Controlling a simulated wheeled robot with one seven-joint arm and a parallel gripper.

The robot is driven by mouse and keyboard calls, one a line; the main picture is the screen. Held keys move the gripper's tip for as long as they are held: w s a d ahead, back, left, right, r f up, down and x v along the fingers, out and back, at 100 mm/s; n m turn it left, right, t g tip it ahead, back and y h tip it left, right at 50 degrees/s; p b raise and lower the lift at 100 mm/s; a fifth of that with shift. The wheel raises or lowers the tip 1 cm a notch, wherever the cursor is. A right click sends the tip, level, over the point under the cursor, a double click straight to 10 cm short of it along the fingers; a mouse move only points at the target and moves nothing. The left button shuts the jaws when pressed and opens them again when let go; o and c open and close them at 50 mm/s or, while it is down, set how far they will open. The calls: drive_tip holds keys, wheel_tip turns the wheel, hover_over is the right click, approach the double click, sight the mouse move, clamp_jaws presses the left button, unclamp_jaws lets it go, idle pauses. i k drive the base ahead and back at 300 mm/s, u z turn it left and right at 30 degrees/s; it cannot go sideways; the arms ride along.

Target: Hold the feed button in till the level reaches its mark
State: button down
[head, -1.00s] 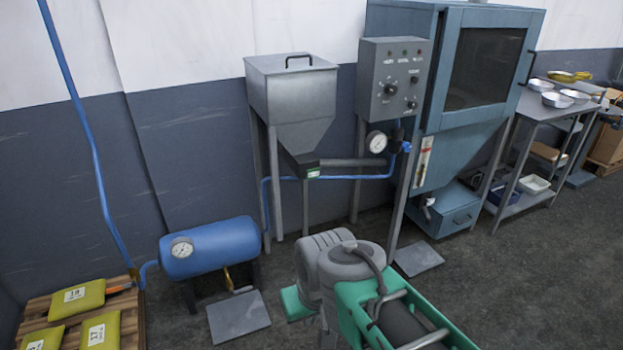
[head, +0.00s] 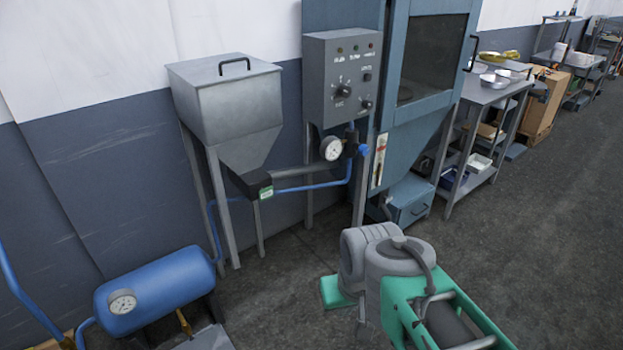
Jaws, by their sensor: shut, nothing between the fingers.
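The grey control box (head: 342,78) stands on posts left of the blue cabinet. Its face has a row of small lamps (head: 355,48), a big dark knob (head: 343,91), a smaller knob (head: 366,105) and a small dark button (head: 367,77). Their labels are too small to read, so I cannot tell which is the feed button. A narrow upright level gauge (head: 380,160) with a red mark is on the front of the cabinet; its level is not readable. My grey and green arm (head: 400,275) is at the lower right, apart from the box. My gripper does not show.
A grey hopper (head: 228,105) stands left of the box, with a dial gauge (head: 331,148) and blue hose near it. A blue tank (head: 155,290) is at lower left. The blue cabinet (head: 398,130) and a bench with pans (head: 488,92) are at right. Floor at right is clear.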

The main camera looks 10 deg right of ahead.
sight(265, 193)
drive_tip(key=z, duration=0.2)
drive_tip(key=i, duration=0.85)
drive_tip(key=u, duration=0.85)
drive_tip(key=i, duration=0.6)
drive_tip(key=u, duration=0.75)
